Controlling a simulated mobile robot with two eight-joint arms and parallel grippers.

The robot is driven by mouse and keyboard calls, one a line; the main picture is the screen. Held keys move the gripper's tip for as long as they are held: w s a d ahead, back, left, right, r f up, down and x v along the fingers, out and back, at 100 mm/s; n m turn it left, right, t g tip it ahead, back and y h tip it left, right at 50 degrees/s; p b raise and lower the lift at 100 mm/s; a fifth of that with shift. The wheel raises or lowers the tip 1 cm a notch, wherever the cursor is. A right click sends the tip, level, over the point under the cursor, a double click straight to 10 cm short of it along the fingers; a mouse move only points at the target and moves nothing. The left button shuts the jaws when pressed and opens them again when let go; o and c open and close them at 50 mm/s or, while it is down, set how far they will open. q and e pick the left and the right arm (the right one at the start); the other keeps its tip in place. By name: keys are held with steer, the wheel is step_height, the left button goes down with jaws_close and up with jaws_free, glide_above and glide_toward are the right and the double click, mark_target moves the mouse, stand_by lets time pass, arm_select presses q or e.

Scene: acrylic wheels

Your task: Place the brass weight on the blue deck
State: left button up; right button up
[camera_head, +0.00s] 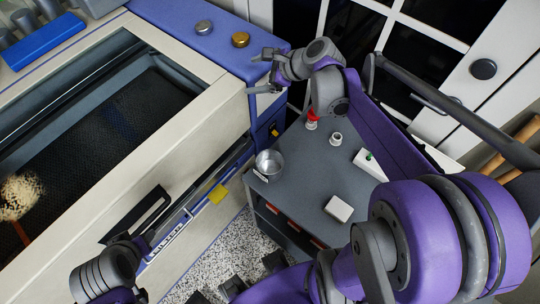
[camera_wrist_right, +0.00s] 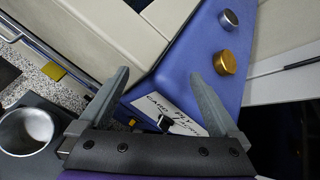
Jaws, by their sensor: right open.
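The brass weight (camera_head: 240,39) is a short gold cylinder standing upright on the blue deck (camera_head: 172,12), close to its right edge. In the right wrist view the brass weight (camera_wrist_right: 225,62) is beyond the right fingertip, on the blue surface (camera_wrist_right: 190,60). My right gripper (camera_head: 258,73) is open and empty, in front of and to the right of the brass weight, not touching it. Its two spread fingers (camera_wrist_right: 158,76) show in the wrist view. My left arm shows at the lower left; its jaws cannot be made out.
A silver weight (camera_head: 204,27) stands left of the brass one. A grey cart (camera_head: 300,190) holds a metal cup (camera_head: 270,163), a red-topped bottle (camera_head: 312,119), a small jar (camera_head: 336,138) and a white block (camera_head: 339,208). The machine's open bed (camera_head: 110,110) lies left.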

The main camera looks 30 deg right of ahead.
steer(key=s+a+f+n+g+h, duration=0.1)
steer(key=s+a+f+n, duration=0.2)
steer(key=s+n, duration=0.4)
steer(key=s+a+f+n+g+h, duration=0.1)
steer(key=s+a+f+n+h, duration=0.1)
steer(key=s+n, duration=0.5)
steer(key=s+a+f+n+g+h, duration=0.1)
steer(key=s+f+n, duration=0.4)
steer(key=n, duration=0.5)
steer(key=s+a+g, duration=0.1)
steer(key=s+a, duration=0.1)
steer(key=shift+s+a+h, duration=0.4)
